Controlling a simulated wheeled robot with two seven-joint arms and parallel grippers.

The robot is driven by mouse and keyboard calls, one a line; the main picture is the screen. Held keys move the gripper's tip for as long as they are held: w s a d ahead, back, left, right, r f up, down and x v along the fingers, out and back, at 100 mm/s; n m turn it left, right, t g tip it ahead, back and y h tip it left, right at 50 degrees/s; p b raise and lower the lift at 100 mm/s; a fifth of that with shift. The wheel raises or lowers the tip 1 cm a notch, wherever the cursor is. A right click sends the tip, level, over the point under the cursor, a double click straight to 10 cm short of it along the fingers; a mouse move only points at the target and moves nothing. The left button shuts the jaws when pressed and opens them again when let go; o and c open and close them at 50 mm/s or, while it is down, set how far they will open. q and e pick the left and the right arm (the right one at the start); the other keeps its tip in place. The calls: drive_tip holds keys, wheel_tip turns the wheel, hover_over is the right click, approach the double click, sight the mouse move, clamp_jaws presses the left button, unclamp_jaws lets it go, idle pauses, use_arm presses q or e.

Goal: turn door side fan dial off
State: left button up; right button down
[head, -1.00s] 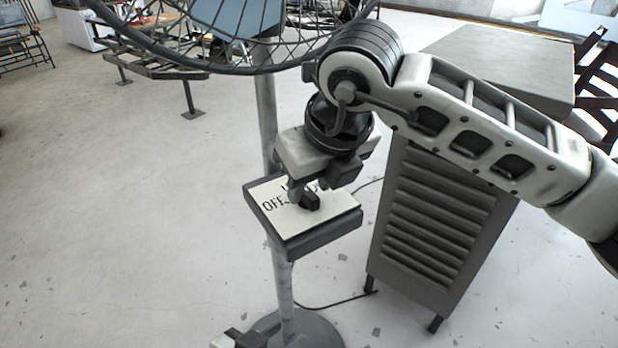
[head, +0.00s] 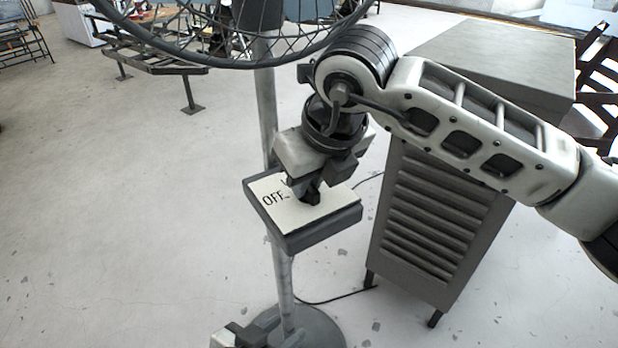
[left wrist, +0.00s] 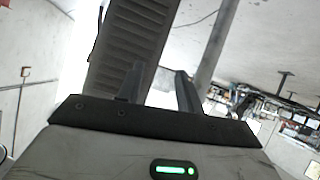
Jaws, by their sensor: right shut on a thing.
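The fan's control box (head: 325,229) is fixed to the fan's pole (head: 268,120). Its pale top plate shows the letters "OFF" at the left. My right gripper (head: 309,194) comes down onto the plate from above and is shut on the dial, which its fingers mostly hide. Which mark the dial points to cannot be seen. The fan's wire cage (head: 250,68) is above and behind the box. My left gripper (head: 250,333) is low at the bottom edge of the head view. In the left wrist view its two fingers (left wrist: 160,85) stand apart with nothing between them.
A grey louvred cabinet (head: 432,222) stands right of the box, under my right arm. The fan's round base (head: 318,328) is on the floor, with a cable running right. A metal frame bench (head: 150,52) is at the back left. The left floor is clear.

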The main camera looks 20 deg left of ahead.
drive_tip(key=shift+f+n+b, duration=0.1)
drive_tip(key=shift+n+b, duration=0.3)
drive_tip(key=shift+n, duration=0.1)
drive_tip(key=shift+w+n+g+y+b, duration=0.1)
drive_tip(key=shift+n+g+y+b, duration=0.25)
drive_tip(key=shift+n+b, duration=0.3)
drive_tip(key=shift+n+g, duration=0.45)
drive_tip(key=shift+n, duration=0.6)
drive_tip(key=n+g, duration=0.1)
drive_tip(key=n, duration=0.3)
drive_tip(key=shift+g+b, duration=0.3)
drive_tip(key=shift+w+n+g, duration=0.1)
drive_tip(key=shift+n+g, duration=0.3)
drive_tip(key=shift+n, duration=0.8)
use_arm(q)
drive_tip(key=shift+d+f, duration=0.1)
drive_tip(key=shift+f, duration=0.3)
use_arm(e)
drive_tip(key=shift+n, duration=0.3)
use_arm(q)
drive_tip(key=shift+w, duration=0.1)
